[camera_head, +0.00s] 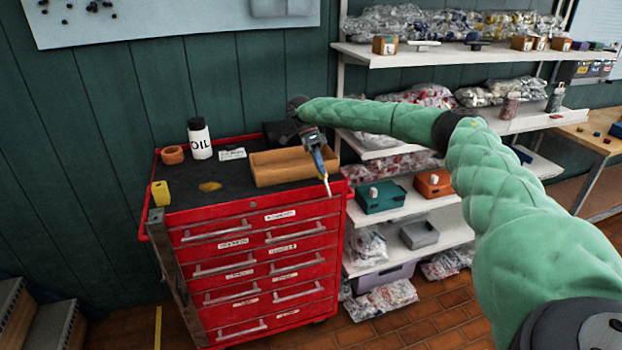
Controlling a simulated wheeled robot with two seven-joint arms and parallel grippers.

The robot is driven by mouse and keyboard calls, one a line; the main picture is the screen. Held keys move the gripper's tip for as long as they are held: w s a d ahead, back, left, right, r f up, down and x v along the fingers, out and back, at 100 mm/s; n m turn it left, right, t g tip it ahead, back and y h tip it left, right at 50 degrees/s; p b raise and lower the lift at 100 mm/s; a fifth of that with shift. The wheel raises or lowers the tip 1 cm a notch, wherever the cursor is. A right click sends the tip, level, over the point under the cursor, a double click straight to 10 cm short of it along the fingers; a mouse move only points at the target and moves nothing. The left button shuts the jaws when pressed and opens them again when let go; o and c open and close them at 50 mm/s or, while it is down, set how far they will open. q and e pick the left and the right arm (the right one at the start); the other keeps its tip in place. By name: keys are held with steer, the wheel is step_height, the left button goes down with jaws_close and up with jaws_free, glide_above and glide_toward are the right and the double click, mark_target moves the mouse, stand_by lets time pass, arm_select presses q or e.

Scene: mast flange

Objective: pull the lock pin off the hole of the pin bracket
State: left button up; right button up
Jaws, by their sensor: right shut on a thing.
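My right gripper (322,168) hangs with its fingers pointing down over the front right of the red tool cabinet's top. It is shut on a thin, pale, rod-like thing (327,186), which looks like the lock pin. The pin points down near the cabinet's front edge. The pin bracket cannot be made out for certain. A yellow block (160,194) stands at the cabinet's front left corner, well apart from the gripper. My left gripper is not in view.
The red cabinet (252,208) carries a wooden tray (280,180), a white OIL bottle (200,141) and a brown ring (173,155). White shelves (400,58) with bags and boxes stand behind my right arm. Brick floor shows at the lower right.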

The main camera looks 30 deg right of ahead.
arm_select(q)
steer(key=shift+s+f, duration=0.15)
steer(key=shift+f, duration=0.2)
arm_select(e)
steer(key=w+d+r+m+t+y, duration=0.1)
steer(key=m+t+y, duration=0.3)
steer(key=m, duration=0.6)
steer(key=w+d+r+m+t+y, duration=0.1)
steer(key=d+m+t+y, duration=0.3)
steer(key=m, duration=0.7)
steer(key=shift+w+d+r+t+y, duration=0.3)
steer(key=shift+r+t+y, duration=0.4)
steer(key=shift+y, duration=0.7)
